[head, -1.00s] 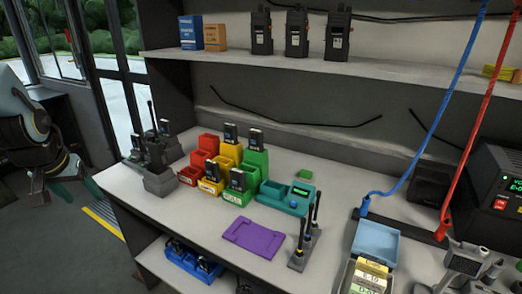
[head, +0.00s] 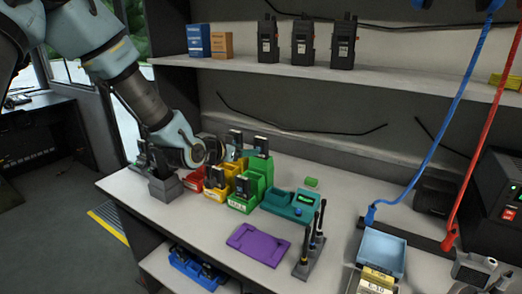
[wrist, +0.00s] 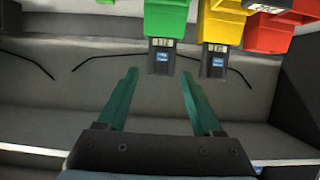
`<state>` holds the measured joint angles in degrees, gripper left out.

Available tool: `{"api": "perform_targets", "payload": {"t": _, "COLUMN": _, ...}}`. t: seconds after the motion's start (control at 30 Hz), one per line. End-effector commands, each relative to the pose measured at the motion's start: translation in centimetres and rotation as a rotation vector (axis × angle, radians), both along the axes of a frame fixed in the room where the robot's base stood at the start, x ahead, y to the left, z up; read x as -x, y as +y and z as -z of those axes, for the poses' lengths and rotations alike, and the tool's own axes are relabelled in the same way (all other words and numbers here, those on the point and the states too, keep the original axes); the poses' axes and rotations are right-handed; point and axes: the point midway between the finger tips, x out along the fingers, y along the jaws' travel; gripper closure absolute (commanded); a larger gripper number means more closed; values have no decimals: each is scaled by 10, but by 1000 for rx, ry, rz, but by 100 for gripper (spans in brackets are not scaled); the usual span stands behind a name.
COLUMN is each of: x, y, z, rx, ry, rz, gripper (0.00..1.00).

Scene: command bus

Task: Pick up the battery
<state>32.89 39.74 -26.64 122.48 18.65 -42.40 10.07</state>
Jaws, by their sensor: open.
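Several dark batteries stand in the coloured bins. One battery (wrist: 160,58) with a blue label sits at a green bin (wrist: 166,16); in the wrist view it lies between and just past my fingertips. A second battery (wrist: 215,62) is at the yellow bin (wrist: 222,28), to the right of my fingers. In the head view, batteries show in the rear green bin (head: 262,145) and the front green bin (head: 243,186). My gripper (wrist: 160,76) is open, its teal fingers apart with nothing held. In the head view my wrist partly hides the rear yellow and red bins.
A teal tester (head: 292,204), a purple tray (head: 258,244) and a stand with upright antennas (head: 312,250) are on the bench. Radios (head: 302,42) stand on the shelf above. A grey holder (head: 165,188) is left of the bins.

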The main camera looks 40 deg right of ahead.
Motion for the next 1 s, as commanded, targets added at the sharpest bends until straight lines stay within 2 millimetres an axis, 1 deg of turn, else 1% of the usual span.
{"api": "perform_targets", "payload": {"t": 0.03, "x": -2, "y": -7, "z": 1, "rx": -1, "ry": 2, "rz": -1, "gripper": 32}}
{"api": "perform_targets", "payload": {"t": 0.1, "x": -4, "y": -13, "z": 4, "rx": -1, "ry": 2, "rz": -2, "gripper": 32}}
{"api": "perform_targets", "payload": {"t": 0.37, "x": -9, "y": -27, "z": 9, "rx": -2, "ry": 2, "rz": -3, "gripper": 32}}
{"api": "perform_targets", "payload": {"t": 0.6, "x": -17, "y": -54, "z": 21, "rx": -3, "ry": 2, "rz": -3, "gripper": 32}}
{"api": "perform_targets", "payload": {"t": 0.7, "x": -19, "y": -62, "z": 25, "rx": -3, "ry": 2, "rz": -3, "gripper": 32}}
{"api": "perform_targets", "payload": {"t": 1.0, "x": -20, "y": -65, "z": 28, "rx": -2, "ry": -1, "rz": -3, "gripper": 32}}
